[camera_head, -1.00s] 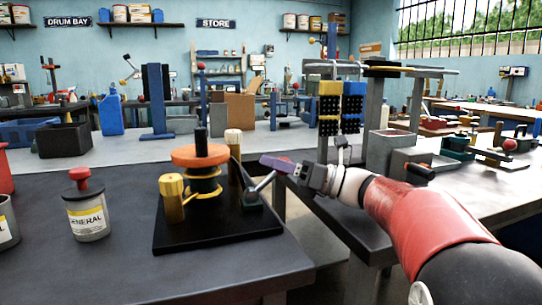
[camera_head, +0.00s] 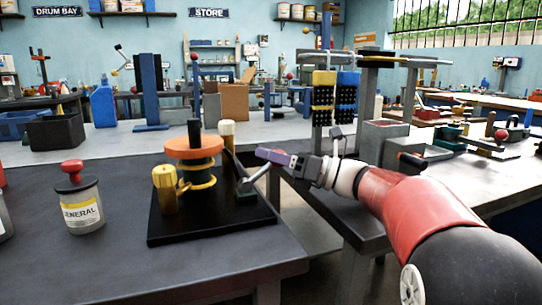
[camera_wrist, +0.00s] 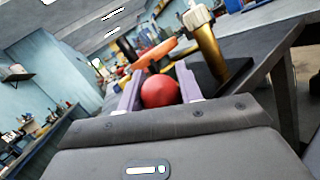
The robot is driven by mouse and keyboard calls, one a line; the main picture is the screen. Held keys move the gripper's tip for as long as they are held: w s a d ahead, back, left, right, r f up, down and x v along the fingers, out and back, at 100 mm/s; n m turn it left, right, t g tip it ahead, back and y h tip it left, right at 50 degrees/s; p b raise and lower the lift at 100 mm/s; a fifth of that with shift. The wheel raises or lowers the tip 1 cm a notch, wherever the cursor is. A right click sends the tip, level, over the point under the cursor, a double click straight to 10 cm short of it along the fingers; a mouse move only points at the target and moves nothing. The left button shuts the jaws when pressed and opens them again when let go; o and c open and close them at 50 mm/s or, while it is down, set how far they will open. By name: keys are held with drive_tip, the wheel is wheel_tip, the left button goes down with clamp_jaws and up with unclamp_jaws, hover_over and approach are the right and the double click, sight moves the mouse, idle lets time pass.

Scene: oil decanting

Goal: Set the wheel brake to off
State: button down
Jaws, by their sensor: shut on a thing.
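The wheel unit stands on a black base plate (camera_head: 215,228) on the near dark bench. It has an orange wheel (camera_head: 193,147) on a green and yellow drum, a yellow knobbed post (camera_head: 166,188) in front and a brass post with a cream cap (camera_head: 227,130) behind. A grey lever (camera_head: 258,174) rises from the right side of the base towards my gripper (camera_head: 264,153). In the wrist view my gripper (camera_wrist: 159,93) is shut on a red ball knob (camera_wrist: 160,91) between its fingers. The orange wheel (camera_wrist: 150,58) and brass post (camera_wrist: 207,50) show beyond. The knob is hidden in the head view.
A grey can labelled GENERAL (camera_head: 80,205) with a red top stands left of the base. A gap separates the near bench from the right bench, which holds grey boxes (camera_head: 382,140). Blue and yellow bins (camera_head: 323,95) stand behind. The near bench's front is clear.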

drive_tip(key=c, duration=1.3)
unclamp_jaws()
drive_tip(key=shift+w+d+t, duration=0.2)
drive_tip(key=shift+d+t, duration=0.1)
drive_tip(key=shift+d, duration=0.05)
drive_tip(key=shift+c, duration=0.2)
drive_tip(key=shift+o, duration=1.2)
drive_tip(key=shift+w+d, duration=0.1)
drive_tip(key=shift+o, duration=0.8)
drive_tip(key=r+v, duration=0.1)
drive_tip(key=v, duration=0.3)
drive_tip(key=r+v, duration=0.1)
drive_tip(key=v, duration=0.9)
drive_tip(key=shift+s+d+r, duration=0.25)
drive_tip(key=shift+d+r, duration=0.1)
drive_tip(key=shift+d, duration=0.2)
